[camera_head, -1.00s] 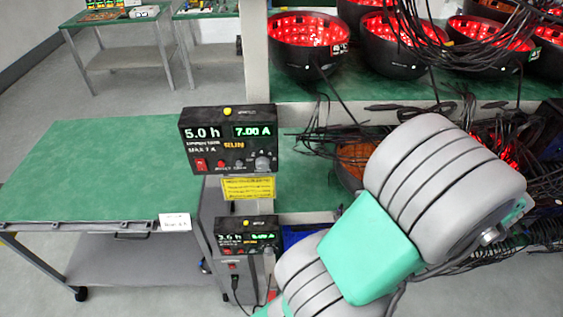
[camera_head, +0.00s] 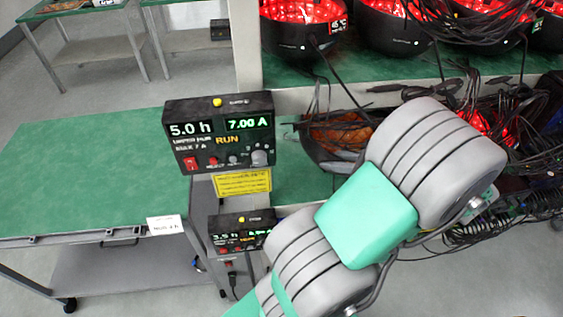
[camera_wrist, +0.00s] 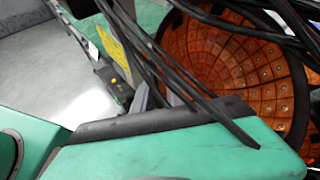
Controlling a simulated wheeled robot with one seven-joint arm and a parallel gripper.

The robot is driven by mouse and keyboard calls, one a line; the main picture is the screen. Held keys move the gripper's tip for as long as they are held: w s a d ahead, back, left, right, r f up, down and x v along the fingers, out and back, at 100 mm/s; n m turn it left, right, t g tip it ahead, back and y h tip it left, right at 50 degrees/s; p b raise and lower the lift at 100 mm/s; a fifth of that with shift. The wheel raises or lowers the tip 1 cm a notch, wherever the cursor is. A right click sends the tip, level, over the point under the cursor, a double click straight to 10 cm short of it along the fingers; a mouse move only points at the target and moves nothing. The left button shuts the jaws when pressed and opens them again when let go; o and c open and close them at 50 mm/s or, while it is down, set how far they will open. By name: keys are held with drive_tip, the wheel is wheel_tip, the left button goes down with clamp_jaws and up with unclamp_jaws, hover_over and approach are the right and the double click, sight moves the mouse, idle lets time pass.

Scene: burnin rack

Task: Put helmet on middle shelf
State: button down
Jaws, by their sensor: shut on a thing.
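The helmet (camera_head: 318,151) has a black shell and an unlit orange inside. In the head view it shows just left of my arm, at the green shelf (camera_head: 292,180) below the row of red-lit helmets. My arm hides part of it. In the wrist view the helmet (camera_wrist: 225,60) fills the right side, its studded orange inside facing the camera, with black cables across it. My gripper (camera_wrist: 150,98) shows small and grey beside the helmet's left rim, partly covered by cables, and is shut on the helmet. The exact grip is hidden. The head view hides my gripper behind the arm.
Red-lit helmets (camera_head: 302,12) fill the shelf above, with black cables hanging down. More cables and lit helmets lie right of my arm. A control box (camera_head: 222,132) reading 5.0 h and 7.00 A stands at the rack's left post. A green-topped table (camera_head: 85,160) at left is clear.

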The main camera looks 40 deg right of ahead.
drive_tip(key=w+a, duration=0.2)
drive_tip(key=w, duration=0.8)
drive_tip(key=w+a+f+g+p, duration=0.1)
drive_tip(key=w+f+g+p, duration=0.1)
drive_tip(key=w+f, duration=0.3)
drive_tip(key=shift+a+f+g+h+p, duration=0.25)
drive_tip(key=shift+f+g+h+p, duration=0.25)
drive_tip(key=shift+f, duration=0.9)
